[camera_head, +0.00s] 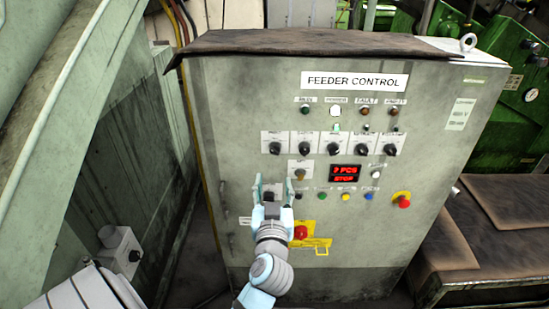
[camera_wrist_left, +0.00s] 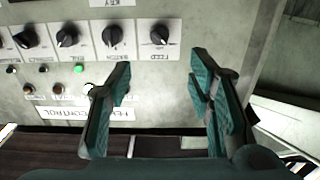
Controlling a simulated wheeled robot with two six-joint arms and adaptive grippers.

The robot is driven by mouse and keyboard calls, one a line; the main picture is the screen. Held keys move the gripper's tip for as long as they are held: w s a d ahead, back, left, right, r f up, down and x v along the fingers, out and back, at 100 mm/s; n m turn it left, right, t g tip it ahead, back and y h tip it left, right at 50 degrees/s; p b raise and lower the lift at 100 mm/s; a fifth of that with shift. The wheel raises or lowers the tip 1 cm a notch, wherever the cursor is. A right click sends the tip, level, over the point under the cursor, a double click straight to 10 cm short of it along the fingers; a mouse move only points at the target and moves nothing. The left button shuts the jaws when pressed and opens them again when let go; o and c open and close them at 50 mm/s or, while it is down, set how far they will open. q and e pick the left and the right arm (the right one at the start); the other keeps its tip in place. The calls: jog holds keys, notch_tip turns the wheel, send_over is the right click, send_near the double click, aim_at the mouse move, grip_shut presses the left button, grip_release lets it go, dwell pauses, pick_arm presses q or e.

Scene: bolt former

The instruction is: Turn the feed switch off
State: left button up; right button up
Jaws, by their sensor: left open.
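The feed switch (camera_head: 275,148) is a black rotary knob on a white plate. It is the leftmost of a row of similar knobs on the grey feeder control cabinet (camera_head: 235,110). In the left wrist view, where the panel appears upside down, the feed switch (camera_wrist_left: 160,35) is the rightmost knob. Its exact pointer setting is hard to read. My left gripper (camera_head: 272,184) is open, with its fingers just below the feed switch in the head view. In the left wrist view the open fingers (camera_wrist_left: 162,80) have nothing between them, and the knob shows beyond them.
Indicator lamps sit above the knobs. A red display (camera_head: 344,173), coloured buttons and a red emergency stop (camera_head: 403,200) sit below and right. A yellow-backed red rotary switch (camera_head: 301,232) is beside my left wrist. Green machinery (camera_head: 60,150) stands close on the left.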

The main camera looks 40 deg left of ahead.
aim_at(275, 153)
pick_arm(q)
jog(key=p+x, duration=0.1)
jog(key=x, duration=1.2)
jog(key=shift+w+a, duration=0.25)
jog(key=shift+w, duration=0.05)
jog(key=shift+f, duration=0.1)
grip_shut()
